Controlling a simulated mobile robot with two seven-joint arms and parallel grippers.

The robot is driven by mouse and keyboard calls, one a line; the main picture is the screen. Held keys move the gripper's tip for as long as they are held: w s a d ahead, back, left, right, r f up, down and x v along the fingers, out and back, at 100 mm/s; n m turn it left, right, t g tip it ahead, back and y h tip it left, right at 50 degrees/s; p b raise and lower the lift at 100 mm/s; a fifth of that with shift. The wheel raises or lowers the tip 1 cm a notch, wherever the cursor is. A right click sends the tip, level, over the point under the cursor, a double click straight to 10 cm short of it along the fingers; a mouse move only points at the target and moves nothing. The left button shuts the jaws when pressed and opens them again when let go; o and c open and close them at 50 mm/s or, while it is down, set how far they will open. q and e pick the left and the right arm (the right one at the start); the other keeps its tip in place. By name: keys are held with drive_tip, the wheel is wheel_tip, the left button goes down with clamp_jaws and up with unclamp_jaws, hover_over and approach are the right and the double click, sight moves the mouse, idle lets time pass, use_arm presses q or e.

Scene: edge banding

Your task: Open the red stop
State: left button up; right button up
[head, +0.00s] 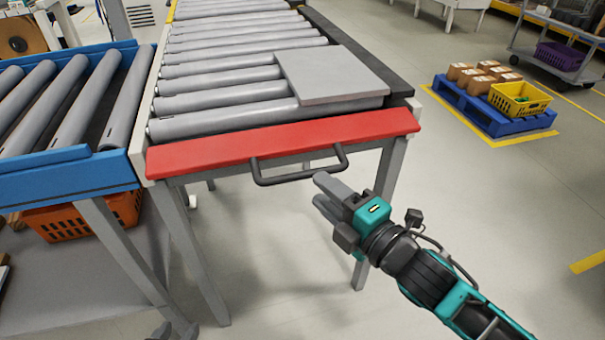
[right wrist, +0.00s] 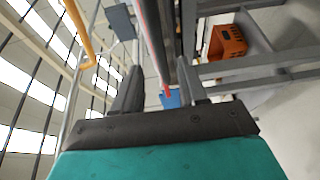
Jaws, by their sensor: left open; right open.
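The red stop (head: 285,140) is a long bar across the near end of the roller conveyor. A dark looped handle (head: 300,176) hangs from its front side. My right gripper (head: 321,194) is open and empty, just below and in front of the handle's right part, apart from it in the head view. In the right wrist view its two fingers (right wrist: 158,92) are spread, with a narrow red edge and a dark bar running lengthwise between and beyond them; I cannot tell which part of the stop the bar is. My left gripper is not in view.
A grey board (head: 330,75) lies on the rollers behind the stop. A blue-framed conveyor (head: 70,180) stands at left, with an orange crate (head: 75,218) beneath it. A blue pallet (head: 500,118) with boxes stands at right. The floor right of my arm is clear.

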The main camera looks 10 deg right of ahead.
sight(306, 178)
drive_tip(key=x, duration=0.6)
drive_tip(key=shift+w+a, duration=0.15)
drive_tip(key=shift+w, duration=0.15)
clamp_jaws()
idle(0.4)
